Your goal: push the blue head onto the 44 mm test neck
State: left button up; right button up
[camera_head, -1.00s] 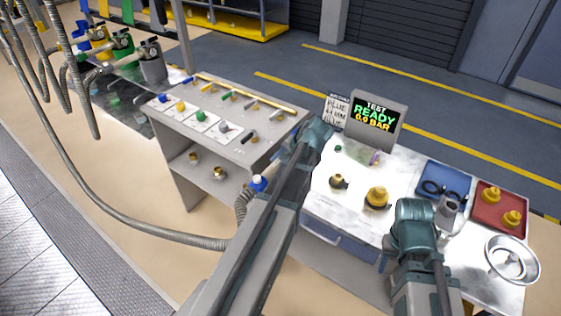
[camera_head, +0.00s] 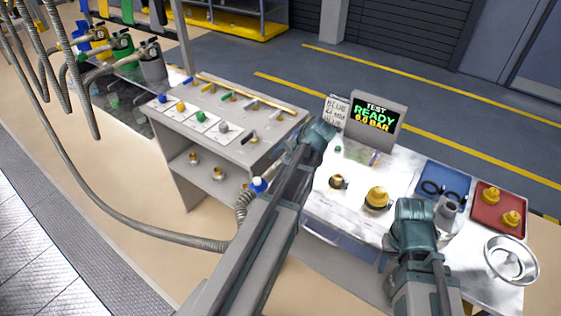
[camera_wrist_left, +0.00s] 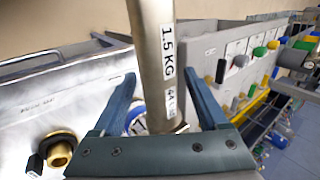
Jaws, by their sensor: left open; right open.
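The blue head (camera_head: 258,184) shows at the end of a grey ribbed hose, left of my left forearm in the head view. In the left wrist view, my left gripper (camera_wrist_left: 160,100) is open, with a grey cylinder (camera_wrist_left: 157,60) labelled 1.5 KG and 44 between its fingers. A blue and white part (camera_wrist_left: 135,120) shows beside the cylinder, partly hidden. The forearm hides the left gripper in the head view. A small brass fitting (camera_head: 338,181) and a larger one (camera_head: 377,198) stand on the table; which is the 44 mm neck I cannot tell. My right gripper (camera_head: 448,208) is open above the table.
A screen (camera_head: 374,120) reads TEST READY. A blue tray (camera_head: 455,178), a red tray (camera_head: 484,222) with brass fittings and a round metal dish (camera_head: 511,260) are at the right. A grey rack (camera_head: 185,135) stands left of my left arm.

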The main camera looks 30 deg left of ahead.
pick_arm(q)
jog(key=p+v, duration=0.9)
jog(key=v, duration=0.3)
jog(key=shift+d+r+p, duration=0.2)
jog(key=shift+r+p, duration=0.05)
jog(key=shift+p, duration=0.05)
pick_arm(e)
notch_tip(320, 180, up, 10)
jog(key=shift+r, duration=0.25)
pick_arm(q)
jog(key=s+d+f+m+h+b, duration=0.1)
jog(key=s+d+f+b, duration=0.3)
jog(key=d, duration=0.7)
jog(key=s+d+f+m+h+b, duration=0.1)
jog(key=s+d+f+h+b, duration=0.3)
jog(key=s+d+f, duration=0.5)
jog(key=s+d+b, duration=0.1)
jog(key=s+d, duration=0.1)
jog(key=d, duration=0.1)
jog(key=shift+s+m+g, duration=0.15)
jog(key=shift+m+g, duration=0.15)
jog(key=shift+m, duration=0.1)
pick_arm(e)
notch_tip(320, 180, down, 9)
jog(key=shift+f, duration=0.15)
